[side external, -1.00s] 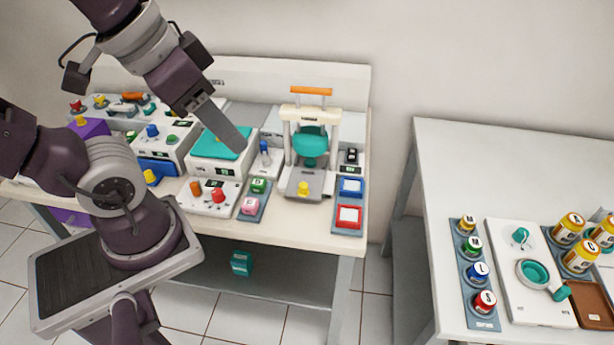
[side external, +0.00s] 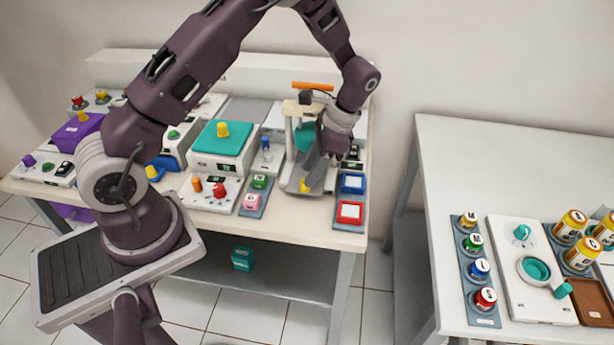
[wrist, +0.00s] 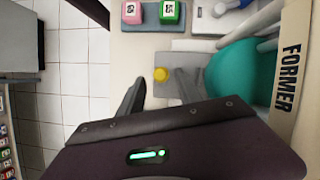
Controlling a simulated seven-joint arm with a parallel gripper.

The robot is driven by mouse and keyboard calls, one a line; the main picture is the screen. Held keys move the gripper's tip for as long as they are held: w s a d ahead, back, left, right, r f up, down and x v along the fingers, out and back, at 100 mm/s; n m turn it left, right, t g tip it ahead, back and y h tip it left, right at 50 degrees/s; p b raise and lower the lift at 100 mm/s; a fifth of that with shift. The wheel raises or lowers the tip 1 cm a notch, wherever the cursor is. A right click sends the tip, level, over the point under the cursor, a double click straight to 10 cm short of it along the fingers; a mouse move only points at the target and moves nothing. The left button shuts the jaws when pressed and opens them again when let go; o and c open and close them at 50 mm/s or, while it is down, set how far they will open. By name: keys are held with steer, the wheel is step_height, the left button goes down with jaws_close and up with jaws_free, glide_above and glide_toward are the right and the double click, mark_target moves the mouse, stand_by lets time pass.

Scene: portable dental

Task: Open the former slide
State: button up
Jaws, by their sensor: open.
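The former (side external: 299,110) stands at the right end of the bench, with a cream frame, an orange handle on top and a teal body. Its label shows in the wrist view (wrist: 287,75). A grey slide plate (side external: 292,178) at its front carries a yellow knob (side external: 304,186). In the wrist view the yellow knob (wrist: 161,74) sits just beyond and between the fingertips. My gripper (wrist: 160,84) is open and empty, pointing down at the front of the former. My wrist hides part of the former's right side in the side view.
Blue and red framed pads (side external: 350,212) lie right of the former. Green and pink blocks (side external: 251,202) and a white control box with a red knob (side external: 219,191) stand left. A teal-topped box (side external: 220,142) is behind these. A gap separates the bench from the white table (side external: 450,150).

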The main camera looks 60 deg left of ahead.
steer(key=shift+x, duration=1.45)
jaws_close()
steer(key=shift+r, duration=0.1)
